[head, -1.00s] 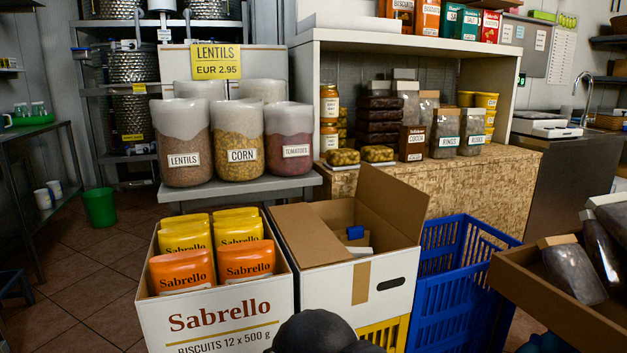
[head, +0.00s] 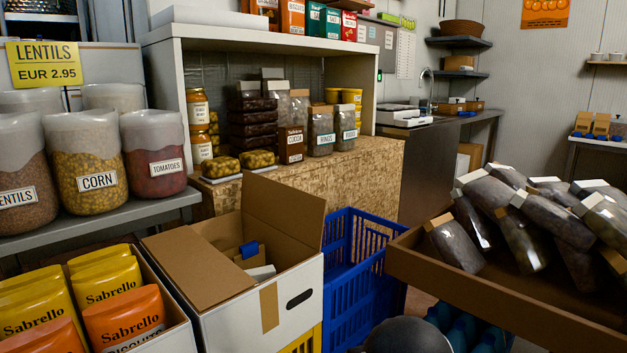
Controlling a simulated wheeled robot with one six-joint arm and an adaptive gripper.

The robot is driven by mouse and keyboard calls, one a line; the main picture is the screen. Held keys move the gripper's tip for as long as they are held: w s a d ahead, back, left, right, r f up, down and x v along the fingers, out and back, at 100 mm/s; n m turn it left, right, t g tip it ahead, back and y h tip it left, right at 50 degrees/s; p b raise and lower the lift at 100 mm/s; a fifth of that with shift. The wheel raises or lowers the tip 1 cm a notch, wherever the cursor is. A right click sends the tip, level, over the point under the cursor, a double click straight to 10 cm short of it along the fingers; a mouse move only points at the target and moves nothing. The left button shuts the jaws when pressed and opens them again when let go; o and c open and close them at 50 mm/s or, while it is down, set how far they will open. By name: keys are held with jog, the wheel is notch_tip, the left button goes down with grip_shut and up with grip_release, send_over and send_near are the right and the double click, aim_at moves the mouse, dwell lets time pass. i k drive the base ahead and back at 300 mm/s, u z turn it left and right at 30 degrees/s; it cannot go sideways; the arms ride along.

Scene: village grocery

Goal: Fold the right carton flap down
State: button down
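The white carton (head: 292,301) with a brown inside stands in the lower middle of the head view. Its left flap (head: 198,265) lies folded inward over the left part of the opening. Its right flap (head: 284,205) stands up, tilted slightly outward, at the right and back side. Through the gap between them I see a small blue piece (head: 249,250) and something pale inside the carton. A dark rounded part of my arm shows at the bottom edge, to the right of the carton. My gripper's fingers are not in view.
A blue crate (head: 362,268) stands right of the carton. A brown tray (head: 500,290) of several dark bags juts in at right. A carton of Sabrello biscuit packs (head: 170,338) stands at left. Behind is a wooden counter (head: 375,175) with jars.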

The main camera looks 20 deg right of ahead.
aim_at(299, 214)
jog(key=u, duration=0.1)
jog(key=k, duration=0.5)
jog(key=z, duration=0.7)
jog(key=i, duration=1.3)
jog(key=u, duration=0.4)
